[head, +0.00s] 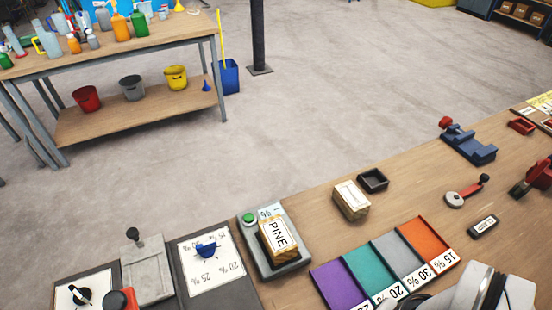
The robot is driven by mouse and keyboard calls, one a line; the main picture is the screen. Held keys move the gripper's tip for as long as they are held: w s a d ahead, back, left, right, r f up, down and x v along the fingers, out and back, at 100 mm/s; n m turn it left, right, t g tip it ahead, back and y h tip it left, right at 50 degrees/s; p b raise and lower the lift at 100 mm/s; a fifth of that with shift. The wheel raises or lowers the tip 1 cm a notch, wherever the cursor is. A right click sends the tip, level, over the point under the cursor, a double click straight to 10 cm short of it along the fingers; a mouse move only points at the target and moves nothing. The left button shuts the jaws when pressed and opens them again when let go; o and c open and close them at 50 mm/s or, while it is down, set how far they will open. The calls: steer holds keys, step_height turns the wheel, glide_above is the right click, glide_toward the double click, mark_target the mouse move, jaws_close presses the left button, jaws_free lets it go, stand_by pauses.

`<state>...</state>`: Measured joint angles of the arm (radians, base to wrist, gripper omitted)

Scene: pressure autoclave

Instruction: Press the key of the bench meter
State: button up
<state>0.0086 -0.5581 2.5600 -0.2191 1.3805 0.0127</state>
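The bench meter (252,245) is a grey unit on the wooden bench, low and centre in the head view. Its key is a round green button (249,219) at the meter's far left corner. A small pale display with a % sign (268,213) sits beside the key. A wooden block labelled PINE (278,237) rests on the meter and covers much of its top. The key is uncovered, and nothing touches it. White and dark parts of my own arm show at the bottom edge, right of the meter. My gripper's fingers cannot be made out.
A tray with purple, teal, grey and orange bays (342,285) lies right of the meter. A second labelled block (351,200) and a black open box (373,180) stand behind it. Left are a dial card (212,270) and a grey block with a knob (147,275).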

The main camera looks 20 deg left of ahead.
jaws_close()
stand_by(1.1)
steer(key=shift+w, duration=0.1)
